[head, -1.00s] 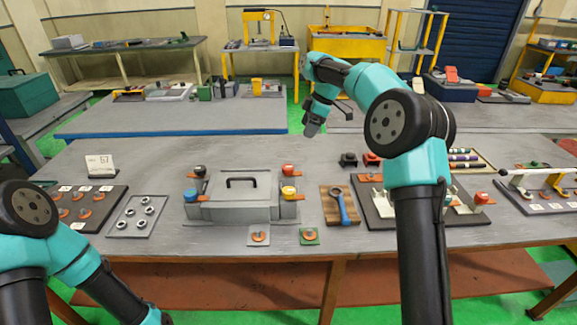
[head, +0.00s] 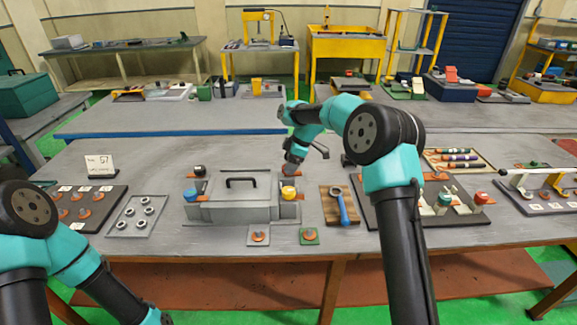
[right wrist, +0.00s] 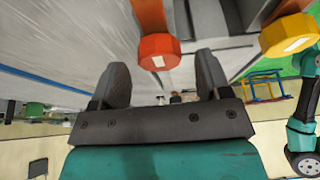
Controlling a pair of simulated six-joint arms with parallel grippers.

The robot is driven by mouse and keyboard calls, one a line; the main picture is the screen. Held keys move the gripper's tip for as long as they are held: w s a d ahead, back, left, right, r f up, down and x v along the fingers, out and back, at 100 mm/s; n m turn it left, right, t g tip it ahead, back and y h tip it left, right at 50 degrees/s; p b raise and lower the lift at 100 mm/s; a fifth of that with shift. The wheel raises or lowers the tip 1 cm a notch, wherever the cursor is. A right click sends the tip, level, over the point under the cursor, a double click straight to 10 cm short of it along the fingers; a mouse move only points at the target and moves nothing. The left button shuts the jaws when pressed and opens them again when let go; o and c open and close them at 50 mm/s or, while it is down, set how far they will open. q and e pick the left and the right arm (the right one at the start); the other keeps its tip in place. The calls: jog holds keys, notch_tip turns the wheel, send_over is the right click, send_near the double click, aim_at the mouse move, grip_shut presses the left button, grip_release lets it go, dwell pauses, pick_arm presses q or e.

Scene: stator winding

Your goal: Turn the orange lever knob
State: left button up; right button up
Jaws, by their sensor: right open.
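The orange knob (right wrist: 160,52) sits at the end of an orange lever in the right wrist view, with a small white mark on its face. My right gripper (right wrist: 162,75) is open, with one dark finger on each side of the knob's line and nothing held. The knob appears just beyond or level with the fingertips; I cannot tell if they touch it. In the head view my right gripper (head: 292,166) is at the back right corner of the grey box (head: 232,210) and hides most of the knob. My left gripper is out of view.
A yellow knob (head: 289,192) is close by at the box's front right; it also shows in the right wrist view (right wrist: 289,35). Black (head: 200,171) and blue (head: 190,195) knobs are on the left side. A wooden board with a blue-handled wrench (head: 343,209) lies to the right.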

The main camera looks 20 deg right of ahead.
jog(key=shift+a+f, duration=0.25)
jog(key=shift+f, duration=0.45)
jog(key=shift+c, duration=0.4)
jog(key=c, duration=0.8)
